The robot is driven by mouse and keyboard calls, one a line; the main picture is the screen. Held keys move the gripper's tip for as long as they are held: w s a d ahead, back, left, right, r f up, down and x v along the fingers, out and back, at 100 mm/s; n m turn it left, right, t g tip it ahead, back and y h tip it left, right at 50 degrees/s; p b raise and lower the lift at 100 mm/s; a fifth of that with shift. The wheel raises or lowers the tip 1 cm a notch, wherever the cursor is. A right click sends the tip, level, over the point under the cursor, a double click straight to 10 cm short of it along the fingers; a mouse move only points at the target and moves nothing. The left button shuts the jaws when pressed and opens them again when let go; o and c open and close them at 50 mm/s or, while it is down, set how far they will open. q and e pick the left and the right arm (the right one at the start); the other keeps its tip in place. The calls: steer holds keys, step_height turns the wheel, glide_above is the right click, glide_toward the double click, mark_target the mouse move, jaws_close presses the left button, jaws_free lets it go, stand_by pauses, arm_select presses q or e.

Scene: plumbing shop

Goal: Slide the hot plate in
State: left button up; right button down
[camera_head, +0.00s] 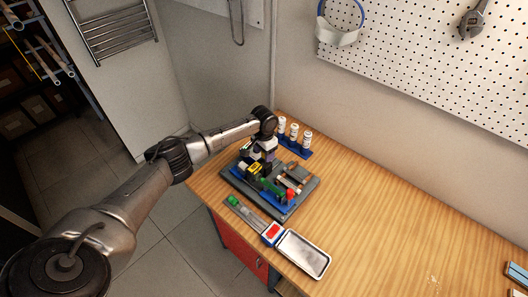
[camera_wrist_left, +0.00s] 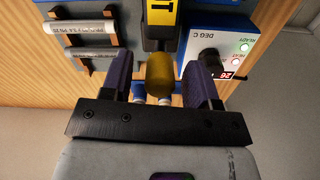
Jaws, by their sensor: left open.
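The hot plate (camera_wrist_left: 161,32) shows in the wrist view as a dark part with a yellow label, with an ochre rounded handle (camera_wrist_left: 160,72) at its near end. In the head view the yellow-and-black part (camera_head: 254,169) is small and partly hidden by my gripper. My left gripper (camera_wrist_left: 160,82) is open, its two dark purple fingers on either side of the handle, with gaps visible. In the head view my left gripper (camera_head: 263,157) points down over the fixture board (camera_head: 293,212). My right gripper is not in view.
A control box (camera_wrist_left: 222,45) with dial, lamps and red display is beside the right finger. White bottles (camera_head: 294,132) stand behind the board. A metal tray (camera_head: 303,254) lies in front.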

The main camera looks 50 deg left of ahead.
arm_select(q)
step_height(320, 180, up, 14)
stand_by(0.6)
steer(key=shift+f, duration=0.1)
stand_by(0.5)
